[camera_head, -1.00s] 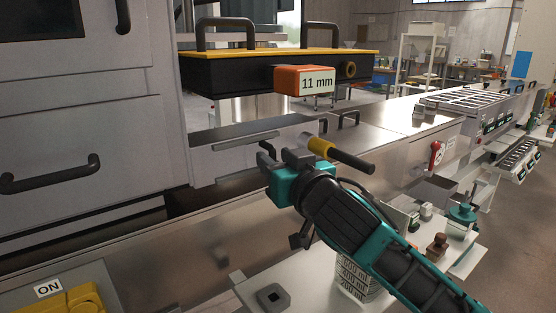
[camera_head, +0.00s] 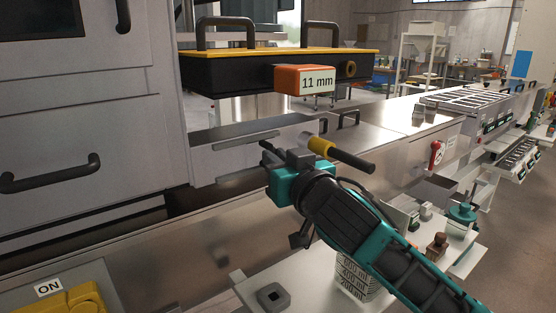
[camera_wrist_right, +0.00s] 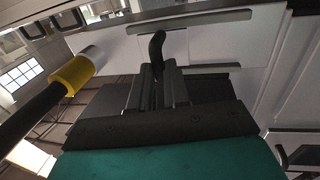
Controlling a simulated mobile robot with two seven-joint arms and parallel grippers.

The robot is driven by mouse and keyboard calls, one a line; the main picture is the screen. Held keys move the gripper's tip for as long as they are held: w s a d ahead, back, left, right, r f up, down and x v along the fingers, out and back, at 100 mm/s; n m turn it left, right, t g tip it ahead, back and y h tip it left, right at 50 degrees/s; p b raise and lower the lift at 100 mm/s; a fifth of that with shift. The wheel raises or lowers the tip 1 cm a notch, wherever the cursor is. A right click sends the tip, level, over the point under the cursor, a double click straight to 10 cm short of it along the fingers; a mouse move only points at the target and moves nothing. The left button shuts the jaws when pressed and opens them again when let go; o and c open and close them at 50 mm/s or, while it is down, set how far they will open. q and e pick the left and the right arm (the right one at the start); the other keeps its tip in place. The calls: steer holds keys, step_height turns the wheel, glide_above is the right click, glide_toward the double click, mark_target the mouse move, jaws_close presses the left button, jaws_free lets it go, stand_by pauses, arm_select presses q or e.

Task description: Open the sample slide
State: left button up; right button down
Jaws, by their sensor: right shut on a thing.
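My right gripper (camera_head: 279,158) is at the pale front panel (camera_head: 232,160) below the 11 mm tray, in the middle of the head view. In the right wrist view its fingers (camera_wrist_right: 158,82) are closed together around a short black handle (camera_wrist_right: 157,47) that sticks up between them. The handle stands in front of a pale panel with long grey grip strips (camera_wrist_right: 185,21). I cannot tell for sure which part is the sample slide; the held handle may belong to it. The fingers hide the handle's lower part. My left gripper is not in view.
A black rod with a yellow collar (camera_head: 322,147) sticks out close beside my right gripper; it also shows in the right wrist view (camera_wrist_right: 72,76). A black tray (camera_head: 222,75) with an orange 11 mm label stands above.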

steer(key=s+a, duration=0.1)
steer(key=a, duration=0.1)
steer(key=s+a, duration=0.2)
stand_by(0.3)
steer(key=c, duration=1.1)
jaws_free()
steer(key=shift+w+d, duration=0.1)
steer(key=v, duration=1.3)
